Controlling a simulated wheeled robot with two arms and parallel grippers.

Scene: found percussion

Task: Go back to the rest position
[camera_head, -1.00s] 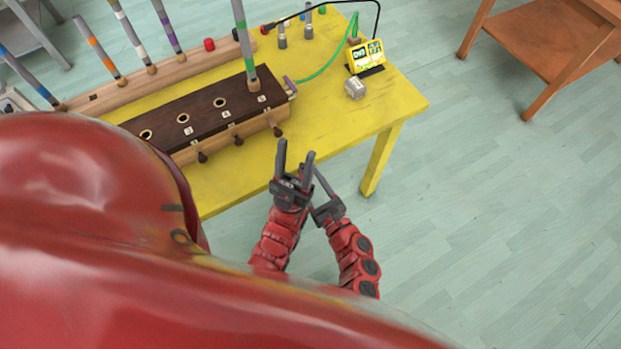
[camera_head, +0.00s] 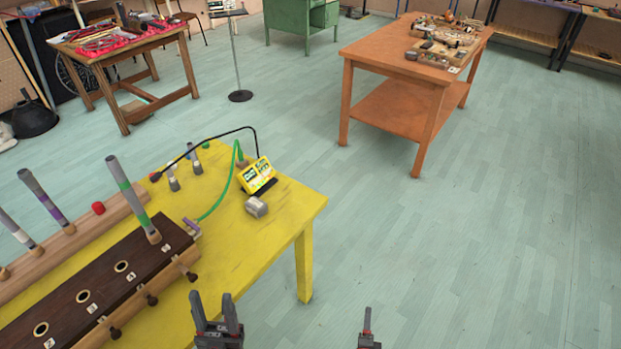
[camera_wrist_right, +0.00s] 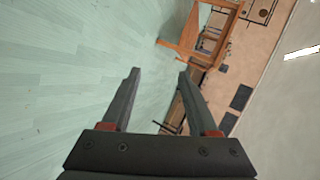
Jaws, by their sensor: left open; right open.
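My left gripper (camera_head: 216,318) shows at the bottom of the head view, in front of the yellow table's near edge. Its two dark fingers point up, apart and empty. My right gripper (camera_head: 367,325) is further right at the bottom edge, over bare floor; only a finger and a bit of its body show there. In the right wrist view, the right gripper (camera_wrist_right: 158,75) has both fingers spread wide with nothing between them. Both arms are mostly out of the picture.
The yellow table (camera_head: 285,215) holds a dark wooden block with holes (camera_head: 100,280), a tube with a green band (camera_head: 133,198), a yellow device (camera_head: 258,176) and a small grey metal piece (camera_head: 256,207). An orange table (camera_head: 385,60) stands behind. The floor (camera_head: 480,230) at right is clear.

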